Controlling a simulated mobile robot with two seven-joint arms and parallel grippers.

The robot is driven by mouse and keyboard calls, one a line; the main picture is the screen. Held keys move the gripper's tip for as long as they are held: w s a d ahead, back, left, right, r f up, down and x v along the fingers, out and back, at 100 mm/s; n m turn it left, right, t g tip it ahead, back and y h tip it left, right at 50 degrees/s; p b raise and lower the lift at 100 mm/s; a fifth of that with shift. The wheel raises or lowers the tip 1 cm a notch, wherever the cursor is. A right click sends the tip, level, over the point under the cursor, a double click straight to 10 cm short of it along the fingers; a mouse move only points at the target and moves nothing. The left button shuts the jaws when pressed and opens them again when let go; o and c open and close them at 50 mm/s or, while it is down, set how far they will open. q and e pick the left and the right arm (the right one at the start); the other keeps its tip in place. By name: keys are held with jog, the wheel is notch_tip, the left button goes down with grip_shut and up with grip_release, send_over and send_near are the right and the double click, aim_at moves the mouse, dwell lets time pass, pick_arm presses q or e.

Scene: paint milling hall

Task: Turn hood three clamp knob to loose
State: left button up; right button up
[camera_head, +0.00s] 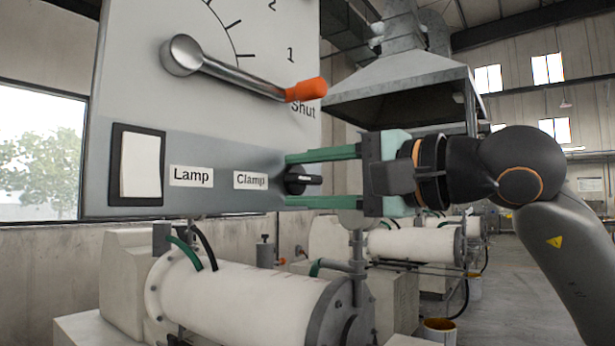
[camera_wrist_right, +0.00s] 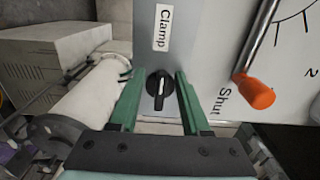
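The clamp knob (camera_head: 300,181) is a small black knob with a pale mark, to the right of the "Clamp" label (camera_head: 250,180) on the grey panel strip. My right gripper (camera_head: 288,180) is open, its two green fingers reaching to the panel above and below the knob. In the right wrist view the knob (camera_wrist_right: 159,88) lies between the fingertips (camera_wrist_right: 158,74), with a gap on each side. Its grip bar runs roughly along the fingers there; I cannot tell its setting. My left gripper is not in view.
A lever with an orange grip (camera_head: 306,90) sits above the knob, by the word "Shut". A white lamp switch (camera_head: 141,165) is at the panel's left. Below stands a white cylindrical mill (camera_head: 235,300) with hoses. A metal hood (camera_head: 405,82) hangs behind.

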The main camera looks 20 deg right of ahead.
jog(key=b+v, duration=0.2)
jog(key=v, duration=1)
jog(key=shift+s+d+b, duration=0.2)
jog(key=shift+b, duration=0.2)
